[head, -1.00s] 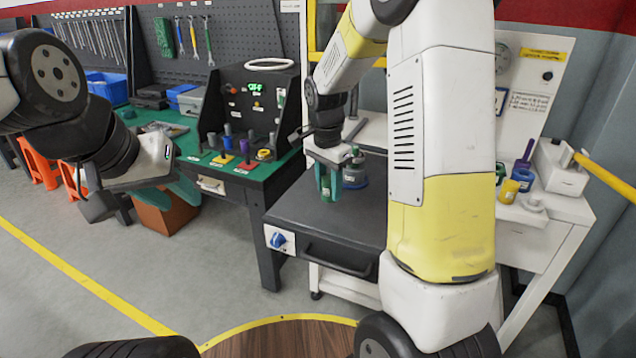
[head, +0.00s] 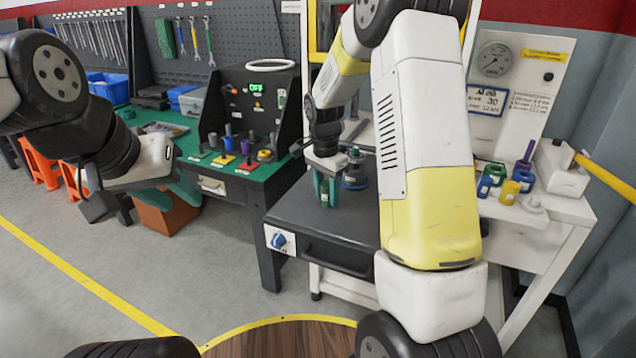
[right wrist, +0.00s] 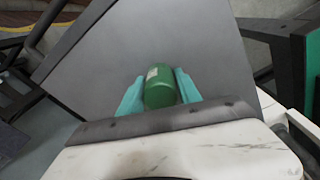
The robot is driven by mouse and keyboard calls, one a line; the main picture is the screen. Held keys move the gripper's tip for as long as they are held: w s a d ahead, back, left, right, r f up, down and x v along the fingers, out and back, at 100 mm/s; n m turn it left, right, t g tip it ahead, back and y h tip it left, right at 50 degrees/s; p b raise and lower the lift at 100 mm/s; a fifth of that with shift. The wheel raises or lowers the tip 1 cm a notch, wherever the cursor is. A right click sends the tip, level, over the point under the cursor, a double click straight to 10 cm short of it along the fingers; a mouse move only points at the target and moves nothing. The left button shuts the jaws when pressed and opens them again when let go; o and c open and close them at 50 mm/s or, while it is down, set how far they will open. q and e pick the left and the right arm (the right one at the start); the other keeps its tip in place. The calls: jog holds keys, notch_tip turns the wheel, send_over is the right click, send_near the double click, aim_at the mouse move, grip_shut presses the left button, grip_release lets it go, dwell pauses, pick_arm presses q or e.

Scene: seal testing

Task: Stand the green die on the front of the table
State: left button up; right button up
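The green die (right wrist: 160,86) is a dark green cylinder with a small pale label. In the right wrist view it lies between the two teal fingers of my right gripper (right wrist: 160,92), which touch both its sides. In the head view my right gripper (head: 328,188) points down over the front part of the dark-topped table (head: 290,212), and its fingers mostly hide the die. I cannot tell whether the die touches the tabletop. My left gripper (head: 186,188) hangs empty, left of the table and in front of the green bench; its finger gap is unclear.
A blue ringed piece (head: 355,178) with a grey stem stands just behind my right gripper. A blue knob (head: 279,240) is on the table's front. Several coloured pieces, including a yellow one (head: 509,191), stand on the white bench at right. The front tabletop is clear.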

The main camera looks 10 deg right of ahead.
aim_at(325, 185)
jog(key=shift+o, duration=1.3)
jog(key=shift+r, duration=0.1)
jog(key=r, duration=1.2)
jog(key=shift+s+a, duration=0.25)
jog(key=shift+a, duration=0.1)
jog(key=s+r+n+t+y, duration=0.1)
jog(key=s+n, duration=0.3)
jog(key=s, duration=0.4)
jog(key=s+r+n+t+y, duration=0.1)
jog(key=s+r+n+t, duration=0.2)
jog(key=s, duration=0.5)
jog(key=s+r+n+t, duration=0.1)
jog(key=s+r+n, duration=0.2)
jog(key=s, duration=0.6)
jog(key=shift+d+r+n+t+y, duration=0.15)
jog(key=shift+r+n+t+y, duration=0.25)
jog(key=shift+n, duration=0.6)
jog(key=shift+s, duration=0.1)
